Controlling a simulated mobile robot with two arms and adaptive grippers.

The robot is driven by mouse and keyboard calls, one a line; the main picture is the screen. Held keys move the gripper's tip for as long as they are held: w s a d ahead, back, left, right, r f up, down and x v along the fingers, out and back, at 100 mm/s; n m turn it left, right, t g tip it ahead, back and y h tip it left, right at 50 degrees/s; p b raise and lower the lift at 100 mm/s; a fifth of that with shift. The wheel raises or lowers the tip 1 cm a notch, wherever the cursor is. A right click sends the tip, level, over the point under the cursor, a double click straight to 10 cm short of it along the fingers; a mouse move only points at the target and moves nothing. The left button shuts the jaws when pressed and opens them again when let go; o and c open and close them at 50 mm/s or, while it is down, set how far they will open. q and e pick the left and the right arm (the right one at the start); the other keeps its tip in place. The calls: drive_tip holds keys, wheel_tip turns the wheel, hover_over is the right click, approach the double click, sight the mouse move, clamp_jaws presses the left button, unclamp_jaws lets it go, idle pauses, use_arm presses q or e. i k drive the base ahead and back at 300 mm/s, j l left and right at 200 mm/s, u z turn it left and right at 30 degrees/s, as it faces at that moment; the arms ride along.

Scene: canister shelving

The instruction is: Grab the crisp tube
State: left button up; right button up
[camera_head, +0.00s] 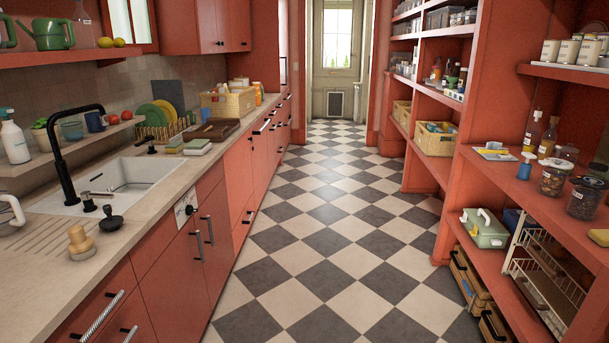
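I cannot make out a crisp tube for certain. Several white, labelled canisters (569,52) stand on the upper shelf at the right edge, some overlapping. Small containers on the farther shelves are too small to identify. Neither of my grippers is in view.
A checkered floor aisle (325,215) runs clear to a far door (337,60). Red shelving (500,183) lines the right, holding bottles, a green case (484,229), a wire rack (545,265) and crates.

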sight(257, 85)
drive_tip(key=i+z, duration=0.1)
drive_tip(key=i, duration=4)
drive_tip(key=i+u, duration=0.15)
drive_tip(key=i, duration=0.35)
drive_tip(key=i+l+u, duration=0.15)
drive_tip(key=i, duration=0.4)
drive_tip(key=i+l+u, duration=0.1)
drive_tip(key=i, duration=0.4)
drive_tip(key=i+l+u, duration=0.15)
drive_tip(key=i, duration=0.35)
drive_tip(key=i+l+u, duration=0.4)
drive_tip(key=i, duration=0.2)
drive_tip(key=i+l+u, duration=0.1)
drive_tip(key=u, duration=0.5)
